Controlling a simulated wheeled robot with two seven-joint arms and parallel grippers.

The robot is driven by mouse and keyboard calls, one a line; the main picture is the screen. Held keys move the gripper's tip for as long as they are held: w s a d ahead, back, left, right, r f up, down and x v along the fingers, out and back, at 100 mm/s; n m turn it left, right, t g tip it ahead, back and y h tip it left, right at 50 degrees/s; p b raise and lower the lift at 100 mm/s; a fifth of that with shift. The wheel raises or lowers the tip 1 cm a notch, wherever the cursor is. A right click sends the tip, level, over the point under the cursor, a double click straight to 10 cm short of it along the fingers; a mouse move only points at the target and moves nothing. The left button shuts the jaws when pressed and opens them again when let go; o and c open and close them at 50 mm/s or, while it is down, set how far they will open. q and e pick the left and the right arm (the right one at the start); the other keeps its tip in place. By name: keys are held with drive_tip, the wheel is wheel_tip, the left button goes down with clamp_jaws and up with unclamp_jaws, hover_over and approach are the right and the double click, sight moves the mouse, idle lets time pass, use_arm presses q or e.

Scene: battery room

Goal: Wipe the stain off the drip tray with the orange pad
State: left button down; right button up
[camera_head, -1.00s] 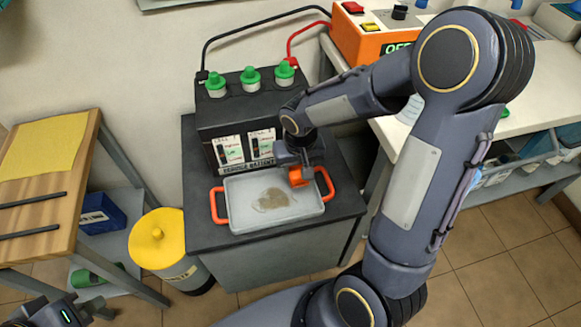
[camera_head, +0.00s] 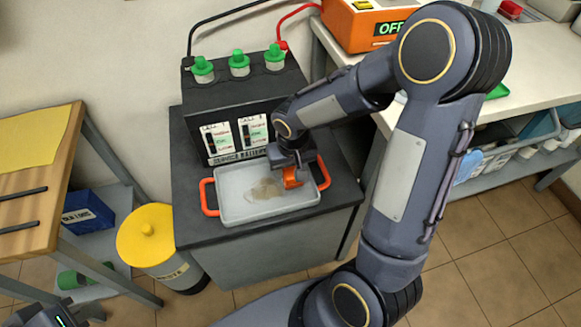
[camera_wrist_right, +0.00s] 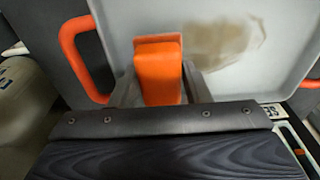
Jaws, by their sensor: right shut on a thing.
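The drip tray (camera_head: 235,209) is a pale grey tray with orange handles on the dark stand in front of the battery. A brown stain (camera_head: 263,190) lies near the middle of its floor; the stain also shows in the right wrist view (camera_wrist_right: 228,42). My right gripper (camera_head: 290,170) is shut on the orange pad (camera_head: 293,179), over the right part of the tray, beside the stain. The pad fills the jaws in the wrist view (camera_wrist_right: 158,75). I cannot tell whether it touches the tray floor. My left gripper (camera_head: 62,316) is at the bottom left corner, its fingers mostly out of frame.
The black battery (camera_head: 195,115) with green caps stands behind the tray. A yellow-lidded bin (camera_head: 150,235) and a wooden table (camera_head: 40,150) are at the left. A white bench (camera_head: 500,110) with an orange charger (camera_head: 360,25) is at the right.

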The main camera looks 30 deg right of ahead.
drive_tip(key=shift+f+b, duration=1)
drive_tip(key=shift+f, duration=0.05)
idle(0.4)
drive_tip(key=shift+a, duration=0.1)
